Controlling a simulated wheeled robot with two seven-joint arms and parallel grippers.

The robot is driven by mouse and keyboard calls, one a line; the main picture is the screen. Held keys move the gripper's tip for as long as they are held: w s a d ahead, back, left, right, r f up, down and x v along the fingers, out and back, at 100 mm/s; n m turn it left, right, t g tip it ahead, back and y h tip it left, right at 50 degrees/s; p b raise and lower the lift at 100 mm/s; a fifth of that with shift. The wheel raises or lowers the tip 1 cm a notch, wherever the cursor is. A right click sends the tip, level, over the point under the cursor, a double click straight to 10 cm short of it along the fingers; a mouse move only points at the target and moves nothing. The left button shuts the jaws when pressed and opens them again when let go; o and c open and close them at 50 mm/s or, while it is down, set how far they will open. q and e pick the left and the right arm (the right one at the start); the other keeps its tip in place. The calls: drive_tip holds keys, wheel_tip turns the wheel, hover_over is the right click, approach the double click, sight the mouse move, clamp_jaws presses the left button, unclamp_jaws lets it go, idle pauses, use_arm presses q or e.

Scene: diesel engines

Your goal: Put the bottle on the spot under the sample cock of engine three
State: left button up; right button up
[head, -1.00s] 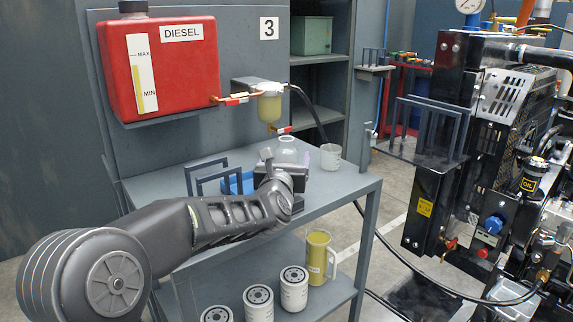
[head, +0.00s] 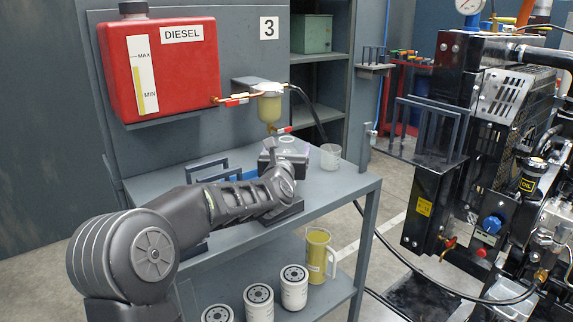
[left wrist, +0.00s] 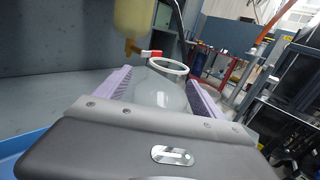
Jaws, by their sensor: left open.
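The clear bottle (head: 287,140) stands on the grey bench below the filter bowl beside the number 3 sign; my gripper hides most of it. In the left wrist view the bottle (left wrist: 160,92) stands upright between the two purple-padded fingers. My left gripper (head: 285,157) is open around it, and I cannot tell whether either pad touches it. The sample cock (head: 279,130), with a red and white handle, is just above the bottle; it also shows in the left wrist view (left wrist: 150,54). The spot under the cock is hidden. My right gripper is not in view.
A clear beaker (head: 330,157) stands right of the bottle on the bench (head: 345,185). A dark rack (head: 208,165) and a mostly hidden blue tray (left wrist: 25,145) are to the left. White filters (head: 293,288) and a yellow jug (head: 319,255) stand on the lower shelf.

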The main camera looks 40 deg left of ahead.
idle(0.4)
use_arm(q)
drive_tip(key=c, duration=1.6)
wheel_tip(320, 180, up, 10)
drive_tip(key=p, duration=0.3)
drive_tip(key=shift+c, duration=0.2)
